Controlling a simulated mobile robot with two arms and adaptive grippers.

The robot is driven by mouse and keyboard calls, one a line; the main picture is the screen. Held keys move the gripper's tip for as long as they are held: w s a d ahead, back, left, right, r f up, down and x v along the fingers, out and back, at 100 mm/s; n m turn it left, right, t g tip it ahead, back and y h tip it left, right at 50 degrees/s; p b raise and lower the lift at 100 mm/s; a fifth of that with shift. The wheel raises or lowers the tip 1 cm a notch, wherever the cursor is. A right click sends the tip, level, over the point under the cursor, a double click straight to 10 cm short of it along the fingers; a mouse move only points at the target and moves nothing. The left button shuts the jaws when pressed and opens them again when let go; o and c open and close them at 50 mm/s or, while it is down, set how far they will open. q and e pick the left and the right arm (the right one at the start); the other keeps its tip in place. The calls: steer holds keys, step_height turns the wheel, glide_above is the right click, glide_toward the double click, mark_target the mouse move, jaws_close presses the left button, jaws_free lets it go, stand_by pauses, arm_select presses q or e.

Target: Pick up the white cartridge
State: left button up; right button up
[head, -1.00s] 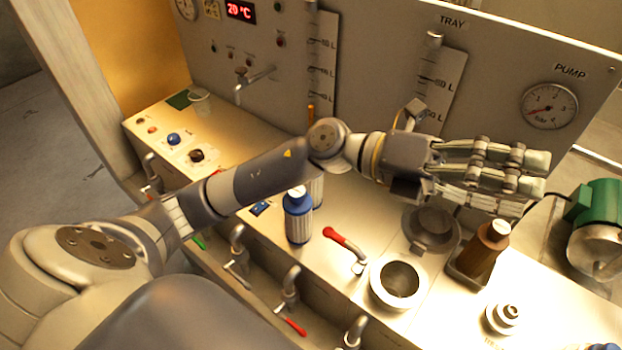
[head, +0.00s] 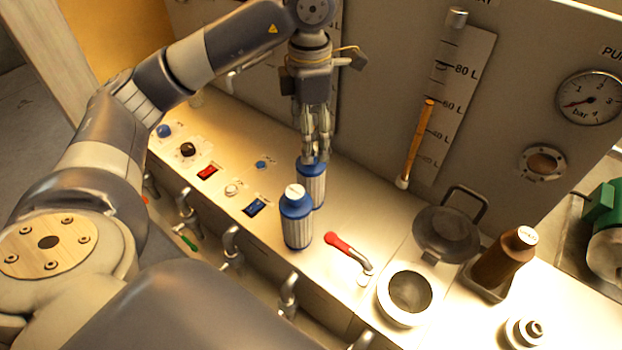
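Two cartridges with white ribbed bodies and blue caps stand upright, one just behind the other, on the bench in the head view. The rear white cartridge (head: 316,188) is partly hidden by the front cartridge (head: 298,232), which has a pale disc on its cap. My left gripper (head: 315,157) points down with its fingertips at the cap of the rear cartridge. The fingers look close together, but I cannot tell whether they grip or touch the cap. My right gripper is not in view.
A red-handled valve (head: 349,251) and an open round port (head: 408,292) with a raised lid (head: 446,234) lie to the right. A brown bottle (head: 503,258) stands beyond them. The upright gauge panel (head: 380,60) closes off the back. Switches and knobs sit left of the cartridges.

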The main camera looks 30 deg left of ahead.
mark_target(311, 168)
arm_select(q)
step_height(311, 168, down, 5)
steer(key=shift+r, duration=0.1)
steer(key=shift+s+d+f+p, duration=0.1)
steer(key=shift+d+f+p, duration=0.05)
steer(key=shift+f+p, duration=0.25)
step_height(311, 168, down, 3)
steer(key=shift+f+p, duration=0.2)
steer(key=shift+p, duration=0.6)
steer(key=shift+f, duration=0.55)
steer(key=shift+d, duration=0.1)
steer(key=c, duration=1.3)
steer(key=shift+c, duration=0.2)
steer(key=shift+r, duration=0.15)
